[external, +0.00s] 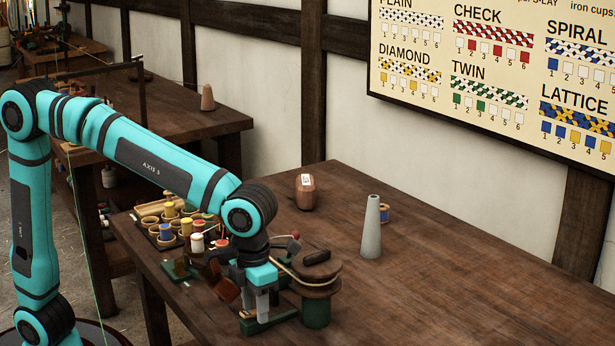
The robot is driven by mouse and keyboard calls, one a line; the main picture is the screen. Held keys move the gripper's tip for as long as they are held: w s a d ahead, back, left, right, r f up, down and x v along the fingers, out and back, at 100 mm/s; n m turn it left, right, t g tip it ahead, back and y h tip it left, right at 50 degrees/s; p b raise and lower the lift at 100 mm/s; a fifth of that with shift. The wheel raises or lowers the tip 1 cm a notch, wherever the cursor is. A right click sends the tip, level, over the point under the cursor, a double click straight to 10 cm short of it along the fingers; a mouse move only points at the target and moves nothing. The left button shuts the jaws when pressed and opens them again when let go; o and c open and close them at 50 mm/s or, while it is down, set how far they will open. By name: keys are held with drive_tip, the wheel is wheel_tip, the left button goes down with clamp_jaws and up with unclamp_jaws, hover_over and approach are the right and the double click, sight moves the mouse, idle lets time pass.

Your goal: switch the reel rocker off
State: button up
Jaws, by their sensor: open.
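My gripper (262,306) points straight down at the near left of the bench, with its two pale fingers apart and nothing visible between them. It is just left of a green reel (316,311) with a brown wooden top and a dark bar lying on it. A small green base (268,322) lies low at the fingertips; I cannot tell whether they touch it. A brown block with a white label (306,192) stands farther back. I cannot make out which part is the reel rocker, or its position.
A grey cone (371,232) stands mid-bench, with a small blue-and-tan spool (384,213) behind it. A tray of coloured spools (168,231) sits behind my wrist at the left. The right of the wooden bench (480,290) is clear. A pattern board (490,80) hangs behind.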

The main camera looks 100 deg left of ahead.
sight(245, 313)
clamp_jaws()
drive_tip(key=shift+s+d+t+y, duration=0.1)
drive_tip(key=shift+d+t+y, duration=0.05)
drive_tip(key=shift+t+y, duration=0.35)
unclamp_jaws()
wheel_tip(245, 313, up, 17)
drive_tip(key=s+d, duration=0.1)
drive_tip(key=shift+s+d+r, duration=0.15)
drive_tip(key=shift+s+d, duration=0.05)
idle(0.6)
